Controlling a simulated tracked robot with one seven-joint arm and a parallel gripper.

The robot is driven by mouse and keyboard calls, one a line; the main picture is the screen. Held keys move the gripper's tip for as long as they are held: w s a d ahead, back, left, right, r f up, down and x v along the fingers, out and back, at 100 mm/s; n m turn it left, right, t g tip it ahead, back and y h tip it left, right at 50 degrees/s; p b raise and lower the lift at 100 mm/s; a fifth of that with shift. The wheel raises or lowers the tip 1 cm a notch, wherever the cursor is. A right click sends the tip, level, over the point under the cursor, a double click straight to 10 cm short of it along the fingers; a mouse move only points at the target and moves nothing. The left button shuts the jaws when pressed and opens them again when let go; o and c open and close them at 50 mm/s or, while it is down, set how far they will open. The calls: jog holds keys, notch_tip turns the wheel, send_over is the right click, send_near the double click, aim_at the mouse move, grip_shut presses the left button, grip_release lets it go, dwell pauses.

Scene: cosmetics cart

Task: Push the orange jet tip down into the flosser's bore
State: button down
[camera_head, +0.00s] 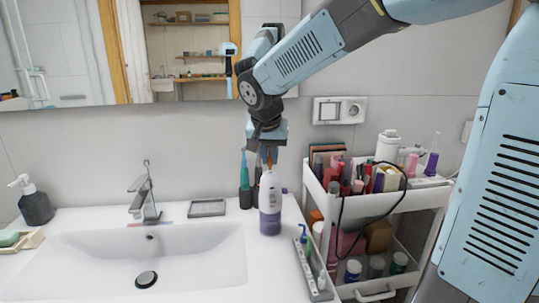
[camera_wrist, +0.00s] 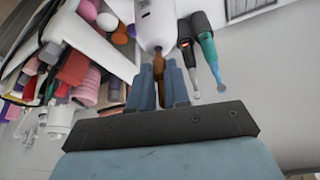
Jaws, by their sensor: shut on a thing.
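The flosser (camera_head: 270,203), a white bottle-shaped body with a purple band, stands upright on the white counter right of the sink. My gripper (camera_head: 268,156) points down directly above it, shut on the orange jet tip (camera_head: 268,163). In the wrist view, the orange-brown tip (camera_wrist: 159,66) sits between the two blue-grey fingers of my gripper (camera_wrist: 160,82). The tip's far end meets the top of the white flosser (camera_wrist: 156,25). The bore is hidden, so I cannot tell how deep the tip sits.
Two dark-handled toothbrushes (camera_head: 244,178) stand close behind the flosser, left of it. A narrow holder (camera_head: 308,268) with small coloured tips lies to the front right. The crowded cosmetics cart (camera_head: 372,206) stands at right. The sink (camera_head: 150,255) and faucet (camera_head: 145,195) are left.

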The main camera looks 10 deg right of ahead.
jog(key=shift+f, duration=1.05)
jog(key=c, duration=1)
grip_release()
jog(key=v, duration=1.3)
jog(key=shift+s+r, duration=0.15)
jog(key=shift+r, duration=0.15)
jog(key=s+d+f+n, duration=0.1)
jog(key=s+d+f, duration=0.2)
jog(key=s+d, duration=0.2)
jog(key=s+d+f+n+y, duration=0.1)
jog(key=s+d+f, duration=0.1)
jog(key=s+d, duration=0.2)
jog(key=s+d+f+n+t, duration=0.1)
jog(key=s+d+f, duration=0.2)
jog(key=s+d, duration=0.2)
jog(key=shift+s+d+f, duration=0.15)
jog(key=shift+s+d, duration=0.05)
jog(key=shift+s, duration=0.7)
jog(key=shift+s+d+f, duration=0.15)
jog(key=shift+s, duration=0.7)
